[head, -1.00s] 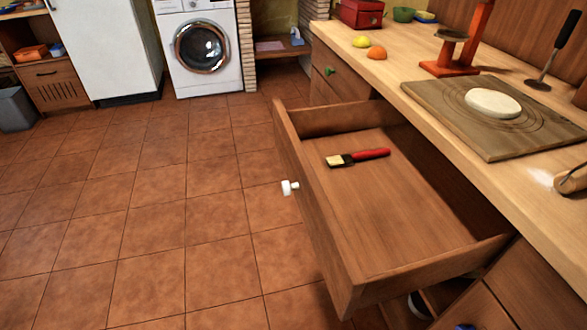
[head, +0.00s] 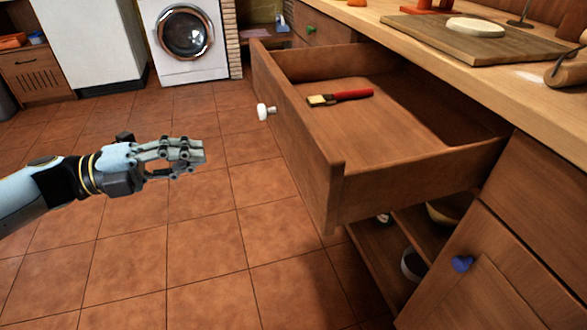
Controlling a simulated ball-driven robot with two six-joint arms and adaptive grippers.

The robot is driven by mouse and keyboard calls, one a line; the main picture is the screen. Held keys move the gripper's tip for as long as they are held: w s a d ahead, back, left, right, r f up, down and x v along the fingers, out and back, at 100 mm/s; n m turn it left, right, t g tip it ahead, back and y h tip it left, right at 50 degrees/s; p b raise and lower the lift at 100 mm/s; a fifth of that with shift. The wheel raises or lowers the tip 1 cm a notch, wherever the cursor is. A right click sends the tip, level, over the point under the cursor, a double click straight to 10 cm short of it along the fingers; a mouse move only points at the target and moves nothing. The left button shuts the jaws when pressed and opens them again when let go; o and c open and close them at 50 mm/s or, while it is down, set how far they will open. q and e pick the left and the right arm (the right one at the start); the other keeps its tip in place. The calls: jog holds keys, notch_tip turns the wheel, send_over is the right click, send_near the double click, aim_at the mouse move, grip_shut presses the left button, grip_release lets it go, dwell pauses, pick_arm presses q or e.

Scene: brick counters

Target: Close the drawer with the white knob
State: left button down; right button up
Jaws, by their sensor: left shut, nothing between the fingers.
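The wooden drawer (head: 335,188) with the white knob (head: 265,112) is pulled far out from under the counter, in the middle and right of the head view. A brush with a red handle (head: 350,95) lies inside it. The knob is on the drawer's front panel, which faces left. My left gripper (head: 202,152) is shut and empty, in the air over the floor. It is left of the drawer front and appears lower in the picture than the knob, apart from both. My right gripper is not in view.
A wooden counter (head: 480,48) runs along the right with a board and dough on it. A cabinet door with a blue knob (head: 462,264) is at lower right, beside open shelves under the drawer. The tiled floor (head: 150,235) left of the drawer is clear.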

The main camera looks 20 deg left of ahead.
aim_at(289, 138)
pick_arm(q)
jog(key=x, duration=1.2)
jog(key=shift+w+d+f+b, duration=0.15)
jog(key=shift+w+b, duration=0.15)
jog(key=shift+w, duration=0.15)
jog(key=shift+w+d, duration=0.3)
jog(key=shift+d, duration=0.2)
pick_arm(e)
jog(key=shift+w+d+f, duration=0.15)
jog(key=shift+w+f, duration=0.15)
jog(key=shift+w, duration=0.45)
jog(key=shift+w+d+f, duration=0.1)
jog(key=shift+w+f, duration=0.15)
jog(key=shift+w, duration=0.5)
